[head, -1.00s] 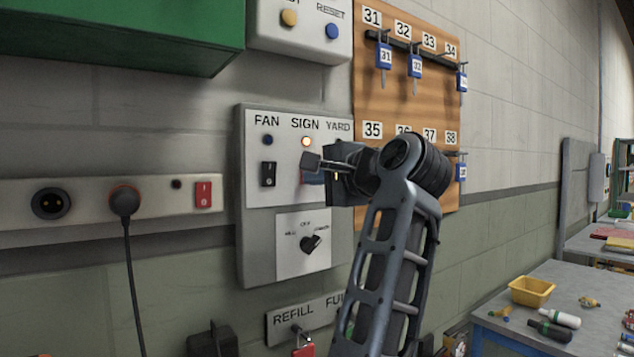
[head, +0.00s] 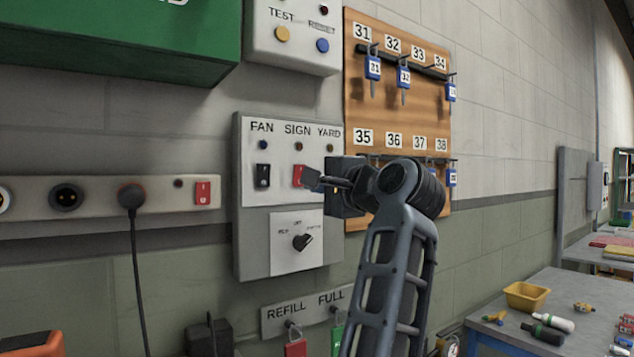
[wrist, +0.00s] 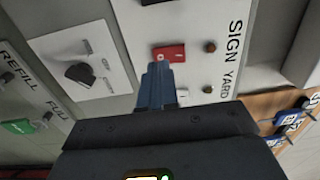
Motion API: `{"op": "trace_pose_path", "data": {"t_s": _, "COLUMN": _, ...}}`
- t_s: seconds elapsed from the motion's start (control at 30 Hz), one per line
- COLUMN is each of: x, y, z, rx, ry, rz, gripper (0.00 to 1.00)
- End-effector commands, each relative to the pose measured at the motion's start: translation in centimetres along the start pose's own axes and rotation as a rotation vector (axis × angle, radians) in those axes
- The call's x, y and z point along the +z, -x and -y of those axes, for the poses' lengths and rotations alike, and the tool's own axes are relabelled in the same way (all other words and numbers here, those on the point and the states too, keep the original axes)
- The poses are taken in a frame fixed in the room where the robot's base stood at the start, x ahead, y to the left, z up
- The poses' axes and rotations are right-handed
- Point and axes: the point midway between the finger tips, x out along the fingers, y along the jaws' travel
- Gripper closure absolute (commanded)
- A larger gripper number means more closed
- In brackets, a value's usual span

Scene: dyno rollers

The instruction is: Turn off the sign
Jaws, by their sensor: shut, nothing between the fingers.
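The grey switch panel (head: 246,230) on the wall carries FAN, SIGN and YARD columns. The red SIGN rocker switch (head: 298,173) sits below the small SIGN lamp (head: 298,146), which is dark. The switch (wrist: 175,53) and dark lamp (wrist: 209,47) also show in the wrist view. My gripper (head: 311,179) is shut and empty, its tips at the lower right of the SIGN switch in the head view. In the wrist view the fingertips (wrist: 157,70) are right by the switch's edge; I cannot tell whether they touch it. The YARD switch is hidden behind my gripper in the head view.
The black FAN switch (head: 263,176) is left of the SIGN switch. A rotary knob (head: 302,242) is below. A key board (head: 400,85) with blue tags hangs to the right. A power strip (head: 100,195) runs left. A table (head: 560,285) stands at lower right.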

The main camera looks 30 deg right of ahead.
Motion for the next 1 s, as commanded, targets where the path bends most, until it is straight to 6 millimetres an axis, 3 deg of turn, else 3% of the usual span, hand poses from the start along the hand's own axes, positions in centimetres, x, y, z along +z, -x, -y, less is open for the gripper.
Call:
{"op": "trace_pose_path", "data": {"t_s": 0.27, "x": -0.1, "y": 2.6, "z": -0.2, "rx": -0.003, "ry": 0.002, "rz": -0.003, "gripper": 1.0}}
{"op": "trace_pose_path", "data": {"t_s": 0.7, "x": -0.1, "y": 8.8, "z": -0.6, "rx": -0.003, "ry": 0.001, "rz": -0.003, "gripper": 1.0}}
{"op": "trace_pose_path", "data": {"t_s": 1.0, "x": -0.1, "y": 10.1, "z": -0.6, "rx": -0.002, "ry": 0.001, "rz": -0.001, "gripper": 1.0}}
